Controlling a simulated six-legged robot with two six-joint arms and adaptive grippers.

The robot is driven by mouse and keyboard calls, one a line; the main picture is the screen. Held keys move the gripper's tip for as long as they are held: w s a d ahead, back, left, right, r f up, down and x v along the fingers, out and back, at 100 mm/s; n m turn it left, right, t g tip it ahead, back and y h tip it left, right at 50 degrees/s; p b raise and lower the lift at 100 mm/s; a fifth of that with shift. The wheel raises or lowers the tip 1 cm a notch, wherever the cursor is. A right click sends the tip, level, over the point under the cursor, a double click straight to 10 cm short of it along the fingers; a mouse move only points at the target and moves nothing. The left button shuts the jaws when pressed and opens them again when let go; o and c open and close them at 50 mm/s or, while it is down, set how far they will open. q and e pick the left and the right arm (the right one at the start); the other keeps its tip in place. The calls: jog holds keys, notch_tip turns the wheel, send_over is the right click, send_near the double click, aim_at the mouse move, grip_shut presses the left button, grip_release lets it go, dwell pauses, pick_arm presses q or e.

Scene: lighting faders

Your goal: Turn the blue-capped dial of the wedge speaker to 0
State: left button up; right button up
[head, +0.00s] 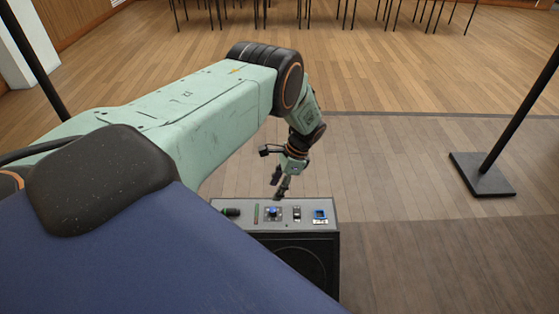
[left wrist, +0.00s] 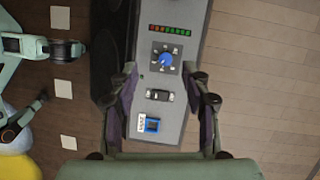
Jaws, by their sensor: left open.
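The wedge speaker (head: 319,266) stands on the floor with a grey control panel on top. Its blue-capped dial (head: 273,211) sits on a dark plate with marks around it. The dial shows clearly in the left wrist view (left wrist: 165,61), with a pale pointer line; the numbers are too small to read. My left gripper (head: 280,190) is above the panel, close to the dial. My right gripper is not in view.
The panel also has a rocker switch (left wrist: 158,95), a blue-framed button (left wrist: 152,125) and a red-to-green light strip (left wrist: 170,30). A black stand base (head: 482,174) is on the floor at right. Open wooden floor lies beyond the speaker.

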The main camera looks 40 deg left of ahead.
aim_at(273, 210)
pick_arm(q)
jog(key=f+t+h, duration=0.1)
jog(key=a+f+t+p, duration=0.1)
jog(key=s+f+t+h, duration=0.1)
jog(key=shift+s+a+f+m+h+p, duration=0.1)
jog(key=shift+a+f+m+h+p, duration=0.05)
jog(key=shift+f+m+h+p, duration=0.15)
jog(key=shift+t, duration=0.3)
jog(key=shift+a+f, duration=0.1)
jog(key=shift+f, duration=0.3)
jog(key=shift+f+b, duration=2.1)
jog(key=shift+f, duration=1.4)
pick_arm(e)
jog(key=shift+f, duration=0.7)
pick_arm(q)
grip_shut()
